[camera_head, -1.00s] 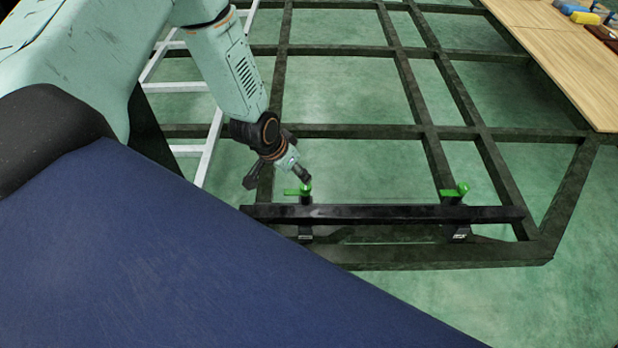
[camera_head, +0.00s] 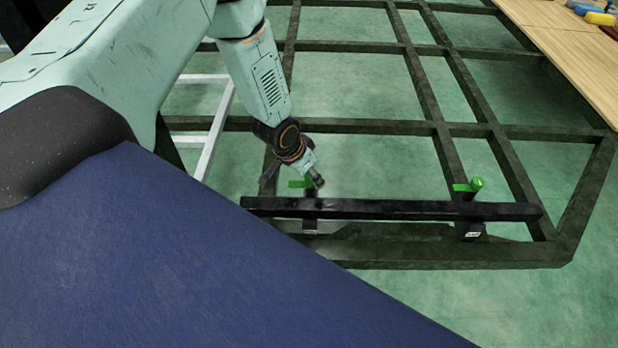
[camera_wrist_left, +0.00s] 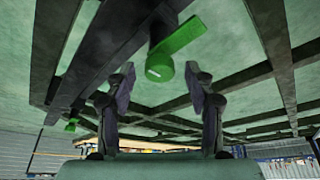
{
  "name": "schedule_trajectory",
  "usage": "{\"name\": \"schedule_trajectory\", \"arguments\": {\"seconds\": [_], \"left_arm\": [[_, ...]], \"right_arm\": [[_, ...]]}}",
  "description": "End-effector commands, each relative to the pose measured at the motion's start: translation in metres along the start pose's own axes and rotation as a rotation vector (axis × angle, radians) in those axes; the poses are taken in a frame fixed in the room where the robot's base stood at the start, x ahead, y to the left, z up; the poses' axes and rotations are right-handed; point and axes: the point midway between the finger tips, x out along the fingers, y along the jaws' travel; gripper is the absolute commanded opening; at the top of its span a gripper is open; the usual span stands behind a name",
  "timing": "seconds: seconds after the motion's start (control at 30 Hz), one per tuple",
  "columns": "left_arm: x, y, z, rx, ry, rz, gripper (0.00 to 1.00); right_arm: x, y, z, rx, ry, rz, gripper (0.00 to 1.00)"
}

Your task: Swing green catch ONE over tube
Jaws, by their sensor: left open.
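A long black tube (camera_head: 400,209) lies across the near end of the dark chassis frame. A green catch (camera_head: 297,184) stands by the tube's left part, its lever pointing left. My left gripper (camera_head: 318,182) is right at this catch and hides its round knob in the head view. In the left wrist view the same catch (camera_wrist_left: 178,43) shows just beyond and between the two open fingers of the gripper (camera_wrist_left: 164,76); contact cannot be told. A second green catch (camera_head: 468,186) stands near the tube's right end. It also shows small in the wrist view (camera_wrist_left: 71,124). Neither catch carries a visible number.
The dark chassis frame (camera_head: 365,125) has open gaps over a green floor. A wooden tabletop (camera_head: 570,55) with small coloured items, including a yellow one (camera_head: 600,18), is at the upper right. A white ladder-like frame (camera_head: 215,130) lies behind my left arm.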

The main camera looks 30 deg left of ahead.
Motion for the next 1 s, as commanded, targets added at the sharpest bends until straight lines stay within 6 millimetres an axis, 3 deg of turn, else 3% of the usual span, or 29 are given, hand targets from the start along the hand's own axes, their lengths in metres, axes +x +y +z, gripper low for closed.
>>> {"name": "schedule_trajectory", "arguments": {"seconds": [0.33, 1.0], "left_arm": [[0.0020, 0.0000, -0.0005, 0.001, 0.000, 0.000, 0.54], [0.0018, 0.0001, -0.0004, 0.000, 0.000, 0.000, 0.00]], "right_arm": [[0.0012, 0.0000, -0.0001, 0.000, 0.000, 0.000, 0.60], [0.0011, 0.0000, -0.0002, 0.000, 0.000, 0.000, 0.60]]}}
